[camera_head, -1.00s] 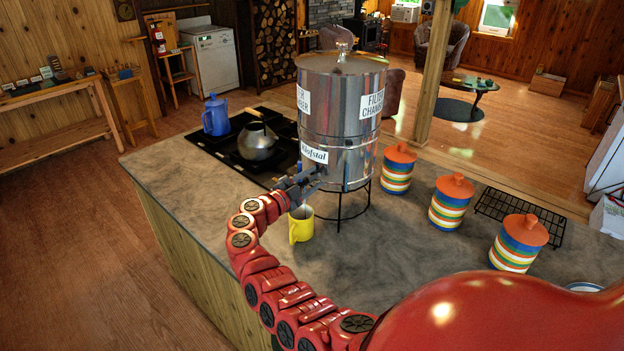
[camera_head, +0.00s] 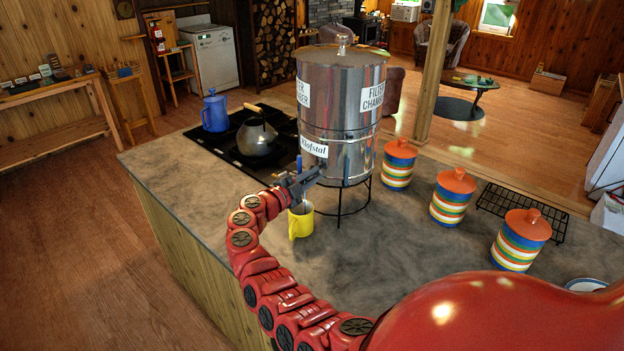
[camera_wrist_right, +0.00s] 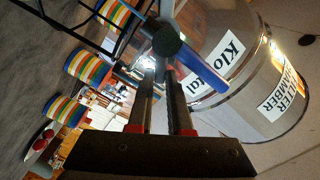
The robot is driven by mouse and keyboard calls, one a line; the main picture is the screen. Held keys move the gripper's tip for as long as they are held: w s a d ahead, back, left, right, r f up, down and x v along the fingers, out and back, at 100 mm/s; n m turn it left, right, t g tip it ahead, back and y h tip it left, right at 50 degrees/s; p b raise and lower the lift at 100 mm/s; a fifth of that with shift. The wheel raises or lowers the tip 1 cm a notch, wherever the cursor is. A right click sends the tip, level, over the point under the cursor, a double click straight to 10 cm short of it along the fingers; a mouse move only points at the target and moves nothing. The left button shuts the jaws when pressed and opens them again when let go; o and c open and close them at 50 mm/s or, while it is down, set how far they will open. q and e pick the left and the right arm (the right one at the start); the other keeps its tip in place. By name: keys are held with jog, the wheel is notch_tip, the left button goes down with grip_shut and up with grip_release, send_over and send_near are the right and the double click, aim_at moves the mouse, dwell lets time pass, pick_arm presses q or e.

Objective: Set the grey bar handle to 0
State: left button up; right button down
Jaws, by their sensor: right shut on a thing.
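A steel water filter (camera_head: 343,105) labelled Klofstal stands on a black wire stand on the counter. Low on its front is a tap, small and partly hidden by my gripper in the head view. In the wrist view the tap has a dark round hub (camera_wrist_right: 167,40), a blue bar (camera_wrist_right: 205,75) slanting to lower right, and a grey bar handle (camera_wrist_right: 161,66) running down from the hub between my fingers. My right gripper (camera_head: 312,176) reaches the tap from the left, shut on the grey bar; its fingers (camera_wrist_right: 163,78) fill the wrist view's middle. My left gripper is not in view.
A yellow mug (camera_head: 300,221) stands below the tap, close under my gripper. A stove with a pot (camera_head: 256,138) and a blue kettle (camera_head: 215,112) is to the left. Several striped canisters (camera_head: 453,199) and a wire rack (camera_head: 520,212) are to the right.

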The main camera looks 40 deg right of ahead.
jog(key=f+m+b, duration=0.1)
jog(key=m+b, duration=0.1)
jog(key=b, duration=0.1)
jog(key=f+m+b, duration=0.1)
jog(key=m+b, duration=0.1)
jog(key=b, duration=0.1)
jog(key=shift+s+f+m+b, duration=0.25)
jog(key=shift+s+m+b, duration=0.05)
jog(key=shift+s, duration=0.05)
jog(key=shift+f+m+b, duration=0.2)
jog(key=shift+m+b, duration=0.8)
jog(key=shift+b, duration=0.3)
jog(key=c, duration=0.8)
grip_release()
jog(key=shift+c, duration=0.2)
jog(key=s+a+b, duration=0.1)
jog(key=a+b, duration=0.3)
jog(key=a, duration=1.3)
jog(key=shift+s+a, duration=0.15)
jog(key=shift+s, duration=0.1)
